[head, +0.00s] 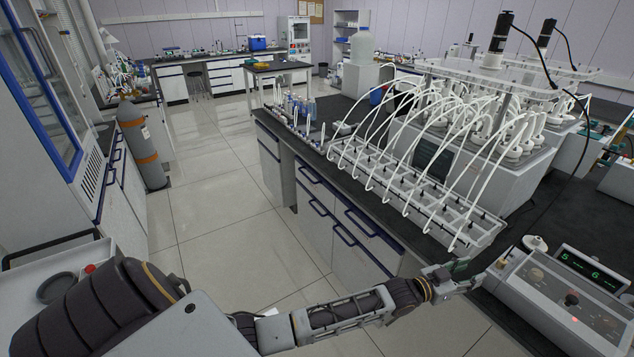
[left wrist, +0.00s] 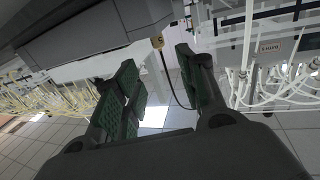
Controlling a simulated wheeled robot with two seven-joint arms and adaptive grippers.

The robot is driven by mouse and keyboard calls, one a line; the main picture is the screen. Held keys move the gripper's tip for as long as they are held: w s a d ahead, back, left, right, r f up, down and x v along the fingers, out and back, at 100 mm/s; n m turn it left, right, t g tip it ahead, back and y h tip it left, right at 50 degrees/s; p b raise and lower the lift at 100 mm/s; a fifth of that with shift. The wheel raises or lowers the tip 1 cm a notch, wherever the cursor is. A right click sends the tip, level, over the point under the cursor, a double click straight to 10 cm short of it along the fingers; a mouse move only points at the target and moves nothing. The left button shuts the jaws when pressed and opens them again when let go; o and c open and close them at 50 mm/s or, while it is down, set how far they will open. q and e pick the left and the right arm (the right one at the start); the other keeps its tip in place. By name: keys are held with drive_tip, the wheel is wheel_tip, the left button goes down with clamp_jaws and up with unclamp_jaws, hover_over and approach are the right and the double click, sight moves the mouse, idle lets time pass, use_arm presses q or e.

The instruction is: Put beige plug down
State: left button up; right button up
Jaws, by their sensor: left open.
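My left gripper (head: 458,270) reaches over the bench edge beside the grey control unit. In the left wrist view the green-padded fingers (left wrist: 163,78) are apart with nothing between them. A small beige plug (left wrist: 157,41) with a thin dark cable shows just beyond the fingertips, against the edge of a grey body. In the head view a small beige piece (head: 503,263), likely the same plug, sits at the left end of the control unit, to the right of my gripper and apart from it. My right gripper is not in view.
The control unit (head: 535,305) has a lit display (head: 590,268). A white rack (head: 415,190) with several curved white tubes stands behind my gripper on the dark bench. A black cable (head: 535,220) runs down near the unit. Drawers (head: 345,235) lie below; the floor at left is free.

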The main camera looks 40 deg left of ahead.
use_arm(q)
drive_tip(key=s+a+f+n+g+y, duration=0.1)
drive_tip(key=s+a+f+y, duration=0.2)
drive_tip(key=f, duration=0.7)
drive_tip(key=s+a+f+n+g+y, duration=0.1)
drive_tip(key=s+a+f+g, duration=0.3)
drive_tip(key=f, duration=0.6)
drive_tip(key=s+a+f+n+t+y, duration=0.15)
drive_tip(key=a+f, duration=0.35)
drive_tip(key=f, duration=0.5)
drive_tip(key=s+a+f+g+y, duration=0.25)
drive_tip(key=s+a+f, duration=0.25)
drive_tip(key=s+f, duration=0.55)
drive_tip(key=s+a+f+g, duration=0.2)
drive_tip(key=s+f, duration=0.4)
drive_tip(key=s, duration=0.7)
drive_tip(key=s+a+f+g+y, duration=0.1)
drive_tip(key=s+a+f+g, duration=0.2)
drive_tip(key=s, duration=1)
drive_tip(key=s+a+f+g, duration=0.3)
drive_tip(key=s+f, duration=0.6)
drive_tip(key=s, duration=0.5)
drive_tip(key=shift+a+f+n+y, duration=0.35)
drive_tip(key=shift+y, duration=0.05)
